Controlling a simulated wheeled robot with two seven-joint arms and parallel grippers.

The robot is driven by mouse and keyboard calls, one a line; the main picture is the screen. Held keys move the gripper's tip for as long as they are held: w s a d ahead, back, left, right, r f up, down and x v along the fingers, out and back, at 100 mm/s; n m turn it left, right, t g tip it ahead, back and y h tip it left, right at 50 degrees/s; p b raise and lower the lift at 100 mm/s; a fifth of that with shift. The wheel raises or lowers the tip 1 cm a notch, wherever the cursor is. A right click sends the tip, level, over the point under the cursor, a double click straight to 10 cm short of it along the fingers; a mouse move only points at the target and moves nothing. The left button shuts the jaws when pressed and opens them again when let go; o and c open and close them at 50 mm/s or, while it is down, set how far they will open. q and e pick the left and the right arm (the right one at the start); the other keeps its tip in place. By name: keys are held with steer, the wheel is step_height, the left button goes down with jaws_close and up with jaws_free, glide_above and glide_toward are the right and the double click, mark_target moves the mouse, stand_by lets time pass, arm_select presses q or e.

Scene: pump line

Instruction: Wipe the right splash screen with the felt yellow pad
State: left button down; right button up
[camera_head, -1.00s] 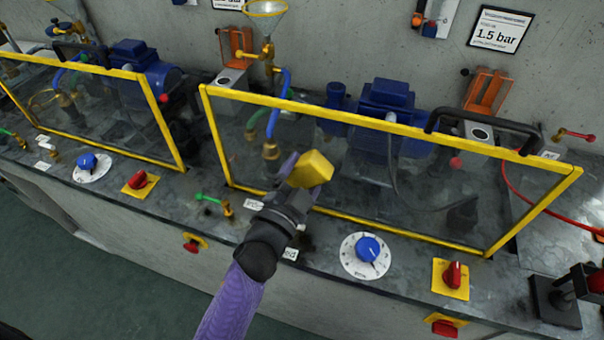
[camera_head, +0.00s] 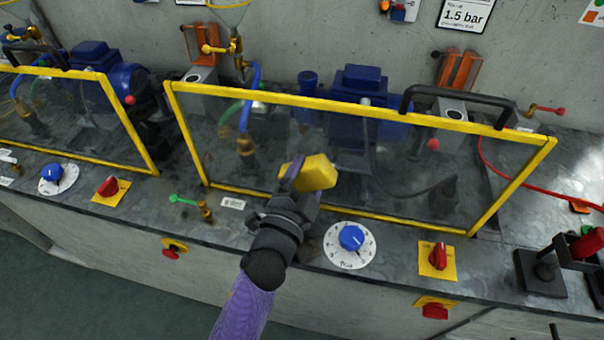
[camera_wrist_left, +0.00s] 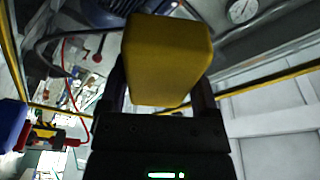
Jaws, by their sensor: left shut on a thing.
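The felt yellow pad (camera_head: 318,173) is held in my left gripper (camera_head: 296,180), which is shut on it. In the left wrist view the yellow pad (camera_wrist_left: 167,58) sits between the two dark fingers. The right splash screen (camera_head: 400,165) is a clear pane in a yellow frame with a black handle on its top right edge. The pad shows in front of the screen's lower left half. I cannot tell whether it touches the pane. Dark smudges show around the pane's lower right, though I cannot tell if they lie on it. My right gripper is not in view.
A blue dial (camera_head: 351,238), a red switch on a yellow plate (camera_head: 438,256) and a green-handled valve (camera_head: 190,203) sit on the ledge before the screen. Blue pumps (camera_head: 360,95) stand behind it. A second screen (camera_head: 75,115) is at left. A black-and-red device (camera_head: 582,250) stands at right.

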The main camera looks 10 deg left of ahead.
mark_target(285, 154)
arm_select(q)
steer(key=d+n, duration=0.1)
steer(key=d, duration=0.1)
steer(key=d+r, duration=0.1)
steer(key=d, duration=0.1)
steer(key=d+n, duration=0.1)
steer(key=d, duration=0.1)
steer(key=shift+s+d+r+n+t+y+b, duration=0.1)
steer(key=shift+s+r+n+t+y+b, duration=0.15)
steer(key=shift+n+t+y+b, duration=0.05)
steer(key=shift+w+d+r, duration=0.15)
steer(key=shift+w, duration=0.05)
steer(key=shift+w+a+r+p, duration=0.15)
steer(key=shift+a+p, duration=0.35)
steer(key=shift+a, duration=0.25)
steer(key=shift+w+a+r+p, duration=0.1)
steer(key=shift+a+p, duration=0.35)
steer(key=shift+a, duration=0.3)
steer(key=shift+a+p, duration=0.7)
steer(key=shift+a, duration=1.05)
steer(key=shift+s+a+p, duration=0.1)
steer(key=shift+a+p, duration=0.4)
steer(key=shift+a, duration=1.35)
steer(key=shift+a+f, duration=0.15)
steer(key=shift+a, duration=0.4)
